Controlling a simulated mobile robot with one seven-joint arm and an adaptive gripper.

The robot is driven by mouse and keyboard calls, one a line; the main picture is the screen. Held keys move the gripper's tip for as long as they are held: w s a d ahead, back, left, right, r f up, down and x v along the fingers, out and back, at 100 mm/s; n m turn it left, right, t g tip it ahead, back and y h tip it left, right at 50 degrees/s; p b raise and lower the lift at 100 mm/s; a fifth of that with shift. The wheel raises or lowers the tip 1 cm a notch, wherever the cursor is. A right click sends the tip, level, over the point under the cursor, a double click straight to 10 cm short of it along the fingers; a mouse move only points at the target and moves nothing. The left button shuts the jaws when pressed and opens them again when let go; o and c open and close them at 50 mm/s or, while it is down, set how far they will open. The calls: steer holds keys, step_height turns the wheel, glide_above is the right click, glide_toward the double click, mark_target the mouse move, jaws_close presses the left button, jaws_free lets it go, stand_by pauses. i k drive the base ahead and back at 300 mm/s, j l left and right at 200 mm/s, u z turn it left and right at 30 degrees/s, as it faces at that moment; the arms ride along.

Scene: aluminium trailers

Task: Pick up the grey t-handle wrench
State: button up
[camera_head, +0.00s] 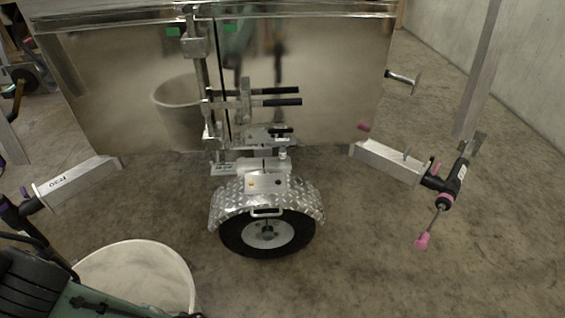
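A small grey T-shaped piece (404,79), which looks like the T-handle wrench, sticks out to the right of the shiny trailer panel's right edge. Its bar is at the right end and its shaft runs left to the panel. I cannot tell how it is held there. No gripper of mine can be made out in this view.
The mirror-like trailer panel (330,90) carries clamps with black handles (282,91). A wheel (267,236) under a tread-plate fender stands in front. Beams project left (78,183) and right (388,161); a black tool (444,190) hangs on the right one. A white bucket (135,256) stands lower left.

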mark_target(281, 142)
steer(key=i+l, duration=0.25)
steer(key=i, duration=0.25)
steer(key=u, duration=0.75)
steer(key=k+l+u, duration=0.1)
steer(key=l+u, duration=0.2)
steer(key=u, duration=0.15)
steer(key=k+l+u, duration=0.15)
steer(key=l+u, duration=0.15)
steer(key=u, duration=0.15)
steer(key=k+l, duration=0.15)
steer(key=l, duration=0.15)
steer(key=k+l, duration=0.1)
steer(key=l, duration=0.2)
steer(key=k+l, duration=0.15)
steer(key=i+l, duration=0.15)
steer(key=i, duration=0.15)
